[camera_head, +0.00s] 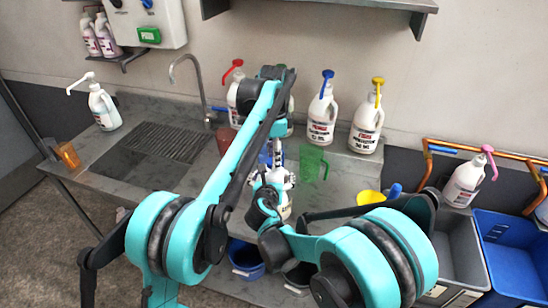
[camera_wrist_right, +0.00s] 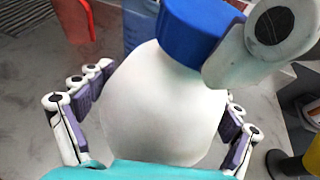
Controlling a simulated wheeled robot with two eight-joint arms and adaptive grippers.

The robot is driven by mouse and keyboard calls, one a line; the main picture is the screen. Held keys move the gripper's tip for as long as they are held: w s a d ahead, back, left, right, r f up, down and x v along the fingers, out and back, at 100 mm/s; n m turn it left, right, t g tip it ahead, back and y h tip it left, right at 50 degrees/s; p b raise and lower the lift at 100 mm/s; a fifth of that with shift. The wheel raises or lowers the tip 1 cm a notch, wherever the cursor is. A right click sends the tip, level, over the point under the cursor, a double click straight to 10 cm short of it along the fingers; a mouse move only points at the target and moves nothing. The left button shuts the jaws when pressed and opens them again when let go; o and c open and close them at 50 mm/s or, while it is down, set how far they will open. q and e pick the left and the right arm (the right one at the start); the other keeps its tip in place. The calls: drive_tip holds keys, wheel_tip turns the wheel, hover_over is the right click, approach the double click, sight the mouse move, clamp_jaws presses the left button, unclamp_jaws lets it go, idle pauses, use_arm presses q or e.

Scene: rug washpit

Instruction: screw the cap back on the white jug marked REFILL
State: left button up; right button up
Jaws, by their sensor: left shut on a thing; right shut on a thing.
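The white jug (camera_head: 285,211) stands on the steel bench in the head view, mostly hidden by my arms. In the right wrist view its rounded white body (camera_wrist_right: 160,105) fills the middle, with a blue cap (camera_wrist_right: 190,32) at its neck. My right gripper (camera_wrist_right: 165,100) is shut around the jug body, fingers on both sides. My left gripper (camera_head: 274,160) comes down from above at the jug's top. A finger of it presses against the cap's side in the right wrist view. How far the cap is seated on the thread cannot be told. The REFILL marking is not readable.
A green pitcher (camera_head: 312,163) stands just right of the jug. White pump jugs with blue (camera_head: 321,115) and yellow (camera_head: 367,125) pumps stand behind. A yellow scoop (camera_head: 369,197) lies to the right. An orange cup (camera_head: 68,155) is at the left, near the sink grate (camera_head: 165,140).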

use_arm(q)
drive_tip(key=o, duration=1.3)
drive_tip(key=shift+r, duration=0.15)
drive_tip(key=shift+r, duration=2.15)
drive_tip(key=shift+c, duration=0.4)
